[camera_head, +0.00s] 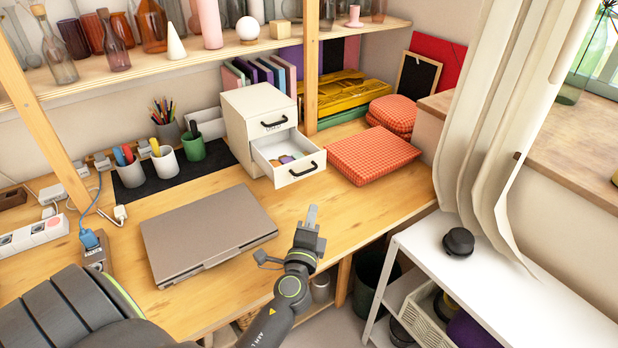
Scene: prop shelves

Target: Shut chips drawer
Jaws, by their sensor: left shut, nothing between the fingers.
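A small white drawer unit (240,125) stands on the wooden desk below the shelf. Its lower drawer (301,177) is pulled out, with a black handle (305,169) on its front. Several small coloured pieces, likely chips (284,160), lie inside it. The upper drawer (273,121) is shut. My left gripper (311,216) is shut and empty, pointing up in the picture, over the desk's front area. It is apart from the open drawer, just below the drawer's front in the picture. My right gripper is not in view.
A closed grey laptop (207,232) lies left of my gripper. A red checked cushion (372,155) lies right of the drawer. Pen cups (165,162) stand to the left. A white shelf unit (500,285) stands at the right. Bare desk surrounds the drawer's front.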

